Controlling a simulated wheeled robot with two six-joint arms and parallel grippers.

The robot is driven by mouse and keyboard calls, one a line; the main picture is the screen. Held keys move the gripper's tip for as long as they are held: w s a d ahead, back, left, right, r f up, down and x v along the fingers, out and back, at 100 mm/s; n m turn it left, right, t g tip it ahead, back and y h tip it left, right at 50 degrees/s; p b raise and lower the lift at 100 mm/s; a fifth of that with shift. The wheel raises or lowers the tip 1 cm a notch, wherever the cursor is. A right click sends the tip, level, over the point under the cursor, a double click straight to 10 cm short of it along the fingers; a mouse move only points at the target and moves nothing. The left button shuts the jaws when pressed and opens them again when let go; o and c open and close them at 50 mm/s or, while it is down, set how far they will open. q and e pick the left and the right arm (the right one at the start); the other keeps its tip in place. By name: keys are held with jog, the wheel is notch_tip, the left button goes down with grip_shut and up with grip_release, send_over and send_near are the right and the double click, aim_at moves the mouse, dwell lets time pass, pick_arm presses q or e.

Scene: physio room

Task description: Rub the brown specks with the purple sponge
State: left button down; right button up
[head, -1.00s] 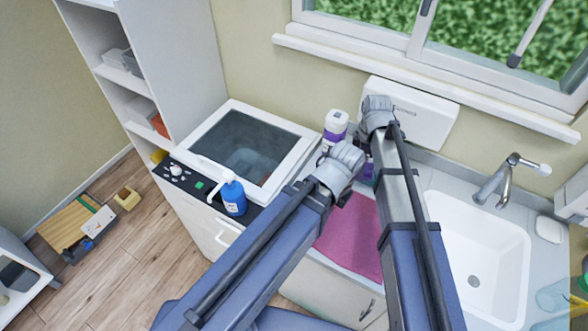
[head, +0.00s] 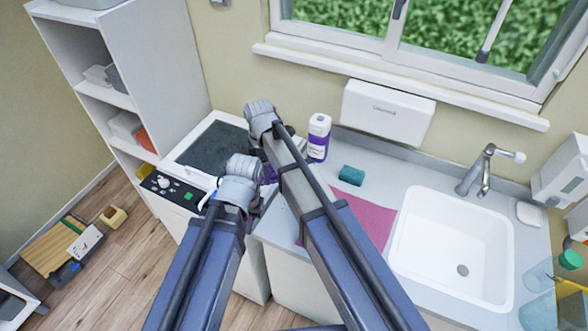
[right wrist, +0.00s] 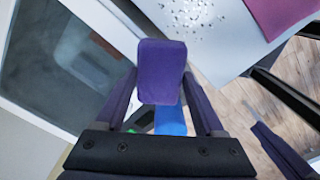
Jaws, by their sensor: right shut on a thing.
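My right gripper (right wrist: 160,122) is shut on the purple sponge (right wrist: 161,68), which sticks out beyond the fingertips in the right wrist view. In the head view the sponge is mostly hidden behind my arms. Small pale-looking specks (right wrist: 196,18) lie on the light counter at the top of the right wrist view, apart from the sponge; their brown colour does not show there. In the head view my arms seem to cover them. My left gripper (head: 250,200) is below the right one, mostly hidden by its own wrist, so its jaws cannot be judged.
A pink cloth (head: 374,222) and a teal sponge (head: 351,175) lie on the counter left of the sink (head: 425,225). A white bottle with a purple label (head: 319,138) stands near the wall. A blue bottle (right wrist: 170,118) is close behind the purple sponge in the right wrist view.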

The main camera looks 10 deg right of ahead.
jog(key=shift+a, duration=0.3)
jog(key=shift+d, duration=0.1)
pick_arm(q)
jog(key=shift+s+a+r, duration=0.1)
jog(key=shift+a+r, duration=0.2)
pick_arm(e)
jog(key=s+d+m, duration=0.2)
jog(key=d+m, duration=1.2)
jog(key=m, duration=0.1)
jog(key=shift+d+r+m, duration=0.15)
jog(key=shift+r+m, duration=0.1)
jog(key=shift+m, duration=0.15)
pick_arm(q)
jog(key=shift+f, duration=0.1)
pick_arm(e)
jog(key=shift+f, duration=0.1)
